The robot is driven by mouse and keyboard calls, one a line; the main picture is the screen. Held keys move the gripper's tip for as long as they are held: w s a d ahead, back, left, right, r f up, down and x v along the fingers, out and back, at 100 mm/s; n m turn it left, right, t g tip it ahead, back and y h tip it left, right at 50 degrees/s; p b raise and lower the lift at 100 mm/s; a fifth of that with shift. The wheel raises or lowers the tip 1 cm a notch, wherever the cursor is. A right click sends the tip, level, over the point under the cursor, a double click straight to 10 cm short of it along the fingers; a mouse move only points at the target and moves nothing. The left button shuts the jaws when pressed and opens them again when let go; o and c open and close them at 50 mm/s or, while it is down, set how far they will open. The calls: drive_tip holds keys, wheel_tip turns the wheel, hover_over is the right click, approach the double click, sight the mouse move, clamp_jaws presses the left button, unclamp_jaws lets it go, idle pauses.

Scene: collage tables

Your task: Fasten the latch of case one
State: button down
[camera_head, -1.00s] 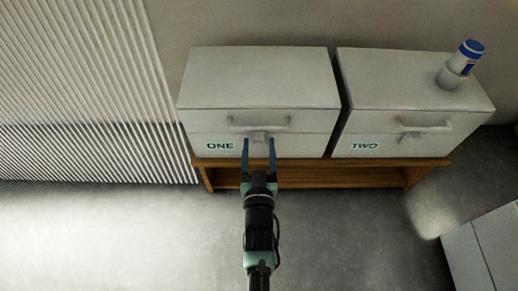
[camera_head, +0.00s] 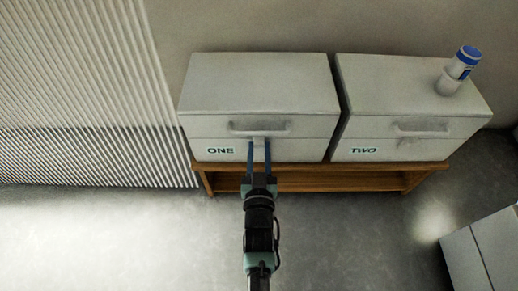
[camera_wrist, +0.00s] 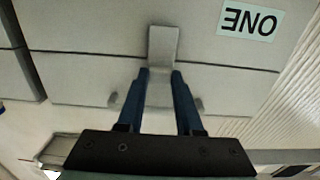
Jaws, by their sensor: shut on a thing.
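Case one (camera_head: 258,85), a pale grey box labelled ONE, stands closed on the left of the low wooden table. The wrist view shows its front (camera_wrist: 90,82) upside down, with the label (camera_wrist: 250,21) at top right. Its small grey latch (camera_wrist: 163,43) spans the seam between lid and body, below the handle (camera_head: 259,128). My gripper (camera_head: 259,150) is at the case front with its blue fingers on either side of the latch, shut on it. The wrist view shows the fingers (camera_wrist: 160,82) pinching the latch. The gripper body hides most of the handle there.
Case two (camera_head: 405,80) stands close on the right, with a narrow gap between the cases. A white bottle with a blue cap (camera_head: 460,70) stands on its lid. The wooden table (camera_head: 320,178) carries both cases. A ribbed wall panel (camera_head: 80,90) is at left.

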drive_tip(key=shift+w+r+g+p, duration=0.2)
drive_tip(key=shift+r+g+p, duration=0.25)
drive_tip(key=shift+p, duration=0.45)
drive_tip(key=shift+w+f+p, duration=0.1)
drive_tip(key=shift+p, duration=0.25)
drive_tip(key=c, duration=0.6)
unclamp_jaws()
drive_tip(key=shift+w+f, duration=0.1)
drive_tip(key=shift+o, duration=0.2)
drive_tip(key=s+r+p, duration=0.2)
drive_tip(key=s+p, duration=0.3)
drive_tip(key=s, duration=0.8)
